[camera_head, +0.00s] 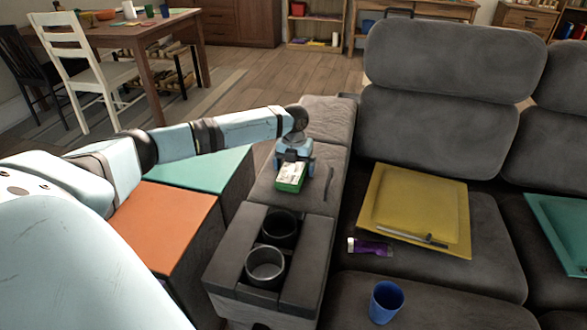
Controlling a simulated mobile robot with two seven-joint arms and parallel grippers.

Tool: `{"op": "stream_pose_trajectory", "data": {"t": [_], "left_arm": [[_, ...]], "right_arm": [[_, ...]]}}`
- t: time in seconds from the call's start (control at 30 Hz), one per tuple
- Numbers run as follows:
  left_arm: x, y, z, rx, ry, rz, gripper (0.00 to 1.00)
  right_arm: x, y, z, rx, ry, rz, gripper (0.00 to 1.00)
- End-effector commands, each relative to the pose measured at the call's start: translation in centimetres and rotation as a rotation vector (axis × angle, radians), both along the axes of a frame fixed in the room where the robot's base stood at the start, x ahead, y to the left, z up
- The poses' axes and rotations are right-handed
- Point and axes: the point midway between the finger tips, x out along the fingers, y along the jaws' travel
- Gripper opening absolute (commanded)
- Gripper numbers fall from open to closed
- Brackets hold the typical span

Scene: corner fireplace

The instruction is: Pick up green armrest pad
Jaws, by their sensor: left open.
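A small green block with a pale, printed-looking top, the green armrest pad (289,177), lies on the grey sofa armrest (270,196), behind the cup holders. My left gripper (294,160) reaches in from the left and points down at the pad's far end. Its fingers are open, one near each side of the pad. I cannot tell whether they touch it. The gripper hides the far end of the pad. My right gripper is not in view.
A blue cup (386,302), a purple tube (372,247) and a yellow tray (388,205) are on the seats. Orange (165,222) and teal (205,168) blocks stand left.

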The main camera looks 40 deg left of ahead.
Motion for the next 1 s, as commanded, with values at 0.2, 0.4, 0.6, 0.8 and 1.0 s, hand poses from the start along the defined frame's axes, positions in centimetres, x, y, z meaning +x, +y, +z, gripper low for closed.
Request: {"op": "stream_pose_trajectory", "data": {"t": [0.2, 0.4, 0.6, 0.8, 1.0], "left_arm": [[0.0, 0.0, 0.1, 0.000, -0.001, 0.000, 0.89], [0.0, 0.0, 0.1, 0.000, 0.000, 0.000, 0.52], [0.0, 0.0, 0.2, 0.000, -0.001, 0.000, 0.52], [0.1, 0.0, 2.1, -0.001, -0.003, 0.000, 0.52], [0.1, 0.0, 7.3, 0.001, -0.005, 0.000, 0.52]], "right_arm": [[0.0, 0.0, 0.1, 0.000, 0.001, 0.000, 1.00], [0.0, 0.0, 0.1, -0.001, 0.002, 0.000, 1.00], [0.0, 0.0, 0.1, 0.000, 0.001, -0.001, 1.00], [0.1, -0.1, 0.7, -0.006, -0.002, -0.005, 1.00], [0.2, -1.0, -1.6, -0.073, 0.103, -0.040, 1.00]]}}
